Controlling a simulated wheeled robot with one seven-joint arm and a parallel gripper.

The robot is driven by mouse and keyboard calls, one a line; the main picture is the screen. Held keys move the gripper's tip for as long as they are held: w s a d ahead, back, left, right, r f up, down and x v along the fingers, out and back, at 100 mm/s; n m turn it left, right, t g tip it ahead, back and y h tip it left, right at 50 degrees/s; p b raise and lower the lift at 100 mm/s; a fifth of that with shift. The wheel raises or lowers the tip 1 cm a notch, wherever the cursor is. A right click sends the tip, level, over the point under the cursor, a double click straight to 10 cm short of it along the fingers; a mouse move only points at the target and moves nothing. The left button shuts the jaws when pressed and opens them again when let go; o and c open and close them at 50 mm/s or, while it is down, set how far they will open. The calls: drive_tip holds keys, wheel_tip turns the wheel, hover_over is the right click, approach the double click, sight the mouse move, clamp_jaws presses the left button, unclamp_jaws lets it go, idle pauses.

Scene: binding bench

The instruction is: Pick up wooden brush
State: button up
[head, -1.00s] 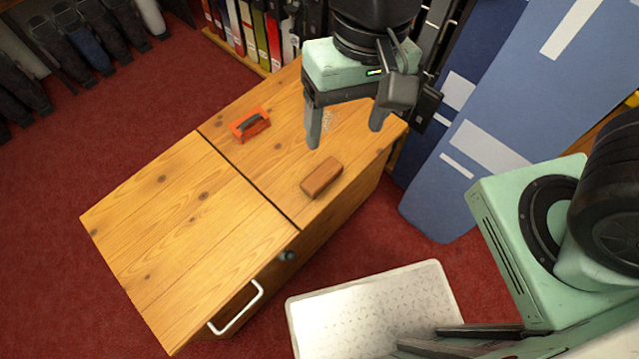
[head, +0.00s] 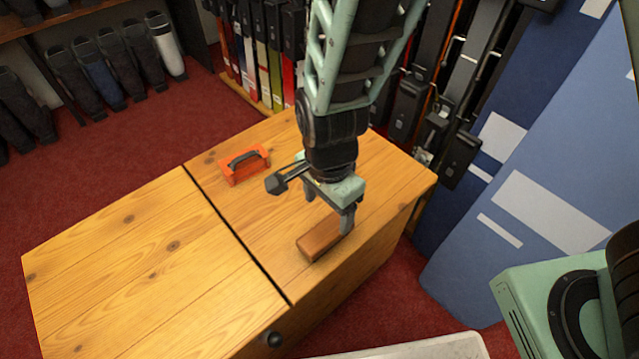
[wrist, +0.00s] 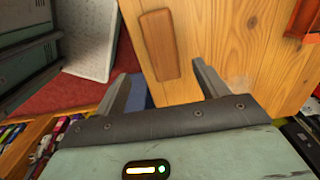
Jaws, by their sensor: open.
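The wooden brush (head: 319,240) is a brown block lying on the right part of the wooden bench top, near its front edge. In the wrist view the brush (wrist: 160,45) lies beyond the fingertips, roughly between their lines. My gripper (wrist: 160,82) is open with nothing between its fingers. In the head view my gripper (head: 330,207) is just behind and above the brush, pointing down. One finger hides part of the brush's far end there. I cannot tell the exact height gap.
A dark seam crosses the bench. Binders (head: 262,65) stand behind it, and blue panels (head: 530,170) stand to the right. The left bench top is clear.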

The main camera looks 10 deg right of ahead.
sight(326, 231)
wheel_tip(326, 231, down, 5)
drive_tip(key=shift+f+b, duration=0.1)
drive_tip(key=shift+b, duration=0.85)
drive_tip(key=f+b, duration=0.2)
drive_tip(key=f, duration=0.1)
drive_tip(key=f+b, duration=0.1)
drive_tip(key=f, duration=0.1)
drive_tip(key=shift+w+f, duration=0.1)
drive_tip(key=shift+w, duration=0.15)
drive_tip(key=shift+c, duration=0.3)
drive_tip(key=c, duration=1.1)
